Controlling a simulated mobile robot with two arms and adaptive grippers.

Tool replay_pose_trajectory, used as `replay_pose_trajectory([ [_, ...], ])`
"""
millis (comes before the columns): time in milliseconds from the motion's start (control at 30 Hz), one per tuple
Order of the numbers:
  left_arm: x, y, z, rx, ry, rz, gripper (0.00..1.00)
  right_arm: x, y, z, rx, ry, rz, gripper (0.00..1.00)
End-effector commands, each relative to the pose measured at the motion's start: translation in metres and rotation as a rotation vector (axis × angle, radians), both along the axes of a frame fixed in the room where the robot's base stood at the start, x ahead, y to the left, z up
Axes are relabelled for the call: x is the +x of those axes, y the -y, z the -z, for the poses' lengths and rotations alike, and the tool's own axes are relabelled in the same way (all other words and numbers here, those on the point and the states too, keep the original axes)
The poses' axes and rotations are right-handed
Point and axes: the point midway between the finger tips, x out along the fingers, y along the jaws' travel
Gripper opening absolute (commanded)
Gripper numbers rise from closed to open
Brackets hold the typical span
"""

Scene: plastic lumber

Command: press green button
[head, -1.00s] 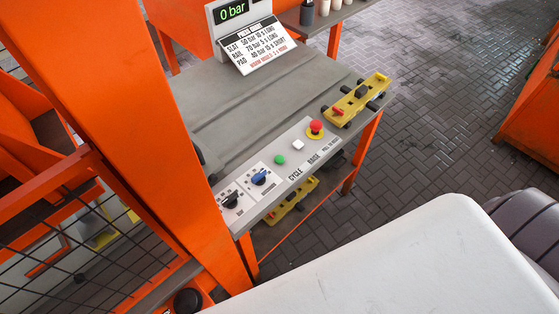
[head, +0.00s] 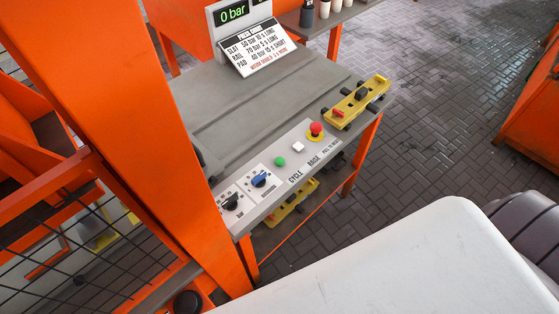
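The green button (head: 280,161) is a small round cap on the white control panel (head: 268,206) along the front edge of the grey-topped bench (head: 235,90). The word CYCLE is printed beside it. Neither of my grippers shows in the head view, so nothing is seen touching the green button.
An orange post (head: 185,130) stands left of the panel, with black mesh (head: 70,260) beside it. A yellow device (head: 357,100) lies at the bench's right end; another (head: 285,207) is below. A display (head: 233,13) reads 0 bar above a pressing chart (head: 258,50). Brick floor (head: 430,120) is open at right.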

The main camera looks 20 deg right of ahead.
Motion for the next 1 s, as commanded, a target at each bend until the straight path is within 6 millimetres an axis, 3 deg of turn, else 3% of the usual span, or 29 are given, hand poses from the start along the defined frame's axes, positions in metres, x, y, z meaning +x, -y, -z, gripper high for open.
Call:
replay_pose_trajectory([
  [33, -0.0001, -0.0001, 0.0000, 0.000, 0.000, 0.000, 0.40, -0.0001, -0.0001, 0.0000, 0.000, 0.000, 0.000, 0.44],
  [300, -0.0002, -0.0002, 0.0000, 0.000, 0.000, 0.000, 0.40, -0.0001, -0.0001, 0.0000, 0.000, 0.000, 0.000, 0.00],
  [1000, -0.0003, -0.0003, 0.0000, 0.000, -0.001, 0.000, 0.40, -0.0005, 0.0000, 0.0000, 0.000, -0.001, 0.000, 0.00],
])
